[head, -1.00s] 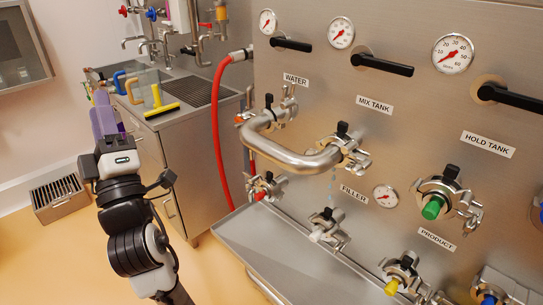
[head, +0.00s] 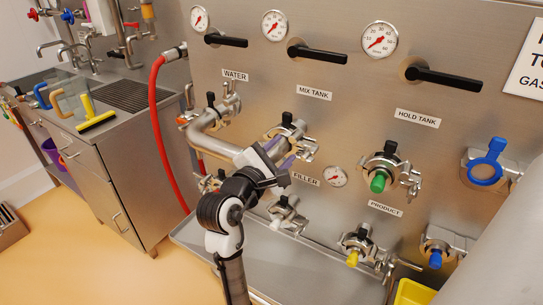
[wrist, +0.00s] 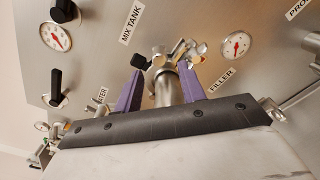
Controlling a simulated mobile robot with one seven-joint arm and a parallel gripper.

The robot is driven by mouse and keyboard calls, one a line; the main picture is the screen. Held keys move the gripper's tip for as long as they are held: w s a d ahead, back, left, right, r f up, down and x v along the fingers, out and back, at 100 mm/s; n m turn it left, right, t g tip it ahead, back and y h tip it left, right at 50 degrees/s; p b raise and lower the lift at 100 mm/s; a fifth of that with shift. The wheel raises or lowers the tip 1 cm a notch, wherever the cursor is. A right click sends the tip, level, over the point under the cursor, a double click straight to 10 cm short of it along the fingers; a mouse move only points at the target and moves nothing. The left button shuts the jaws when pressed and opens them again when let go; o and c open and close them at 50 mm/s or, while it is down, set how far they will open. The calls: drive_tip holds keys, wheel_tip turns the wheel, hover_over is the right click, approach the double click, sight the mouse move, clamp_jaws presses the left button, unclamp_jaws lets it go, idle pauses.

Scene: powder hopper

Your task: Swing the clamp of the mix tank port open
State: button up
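The mix tank port clamp (head: 290,128) is a steel ring clamp with a black knob, below the MIX TANK label. It holds the end of a bent steel pipe (head: 219,144) that runs from the water port. My gripper (head: 284,163) is just in front of and below this clamp and partly covers it. In the wrist view my gripper (wrist: 163,82) has two purple fingers spread apart. The pipe end (wrist: 167,91) shows between them, with the clamp (wrist: 177,54) and its black knob (wrist: 138,62) beyond. I cannot tell whether the fingers touch anything. The clamp looks shut.
The hold tank port (head: 381,172) with a green plug is to the right. The filler port (head: 286,213) and product port (head: 358,245) sit below, above a steel drip tray (head: 330,285). A red hose (head: 155,125) hangs at left.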

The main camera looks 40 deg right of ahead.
sight(292, 139)
drive_tip(key=x, duration=0.3)
drive_tip(key=p+x, duration=0.1)
drive_tip(key=x, duration=0.2)
drive_tip(key=shift+w+d+r, duration=0.2)
drive_tip(key=shift+d, duration=0.2)
